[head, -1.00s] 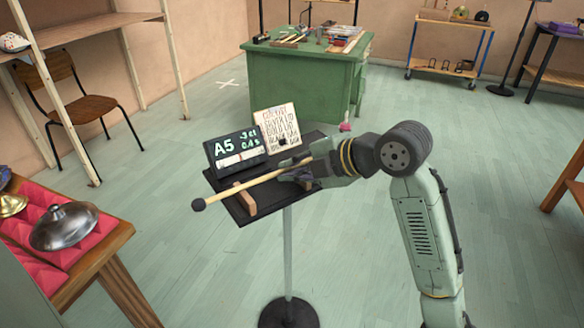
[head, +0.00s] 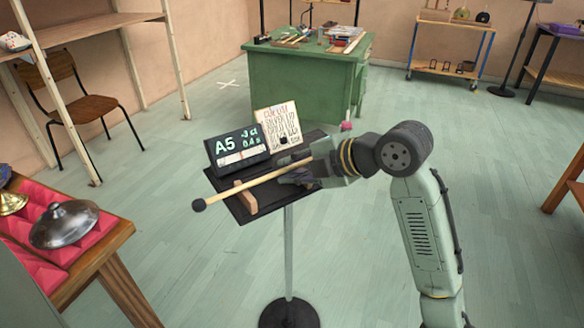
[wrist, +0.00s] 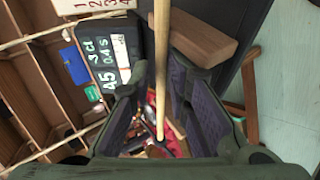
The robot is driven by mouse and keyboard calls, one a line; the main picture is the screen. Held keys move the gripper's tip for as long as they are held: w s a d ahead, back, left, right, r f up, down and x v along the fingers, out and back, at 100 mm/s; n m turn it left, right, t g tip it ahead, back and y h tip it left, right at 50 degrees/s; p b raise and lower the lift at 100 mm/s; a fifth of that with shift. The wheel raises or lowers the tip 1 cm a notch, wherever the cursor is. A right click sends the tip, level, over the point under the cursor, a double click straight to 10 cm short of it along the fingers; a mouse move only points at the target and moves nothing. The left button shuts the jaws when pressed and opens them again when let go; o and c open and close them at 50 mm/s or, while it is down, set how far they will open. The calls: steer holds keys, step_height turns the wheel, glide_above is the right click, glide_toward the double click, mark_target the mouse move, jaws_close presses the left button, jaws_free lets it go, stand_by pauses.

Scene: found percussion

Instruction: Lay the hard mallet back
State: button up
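The hard mallet (head: 238,188) has a pale stick and a dark ball head (head: 199,205). It lies along the front of a black stand tray (head: 224,188), its head past the tray's left edge. The stick crosses over a wooden block (head: 245,197); I cannot tell whether it touches. My gripper (head: 292,176) is at the tray's right part. In the wrist view, its fingers (wrist: 158,75) stand apart on either side of the stick (wrist: 162,50), with a small gap on the left. The stick's right end is hidden by my gripper.
A dark A5 sign (head: 238,148) and a white written card (head: 277,128) stand close behind the stick. A table with red padding and metal bells (head: 65,223) is at left. A green desk (head: 300,85) is behind. Open floor lies around the stand.

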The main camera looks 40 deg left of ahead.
steer(key=shift+w+d+f, duration=0.1)
steer(key=shift+w+f, duration=0.05)
steer(key=shift+f, duration=0.1)
steer(key=shift+d+r, duration=0.25)
steer(key=shift+d, duration=0.15)
steer(key=v, duration=1.1)
steer(key=shift+r, duration=0.3)
steer(key=shift+s, duration=0.2)
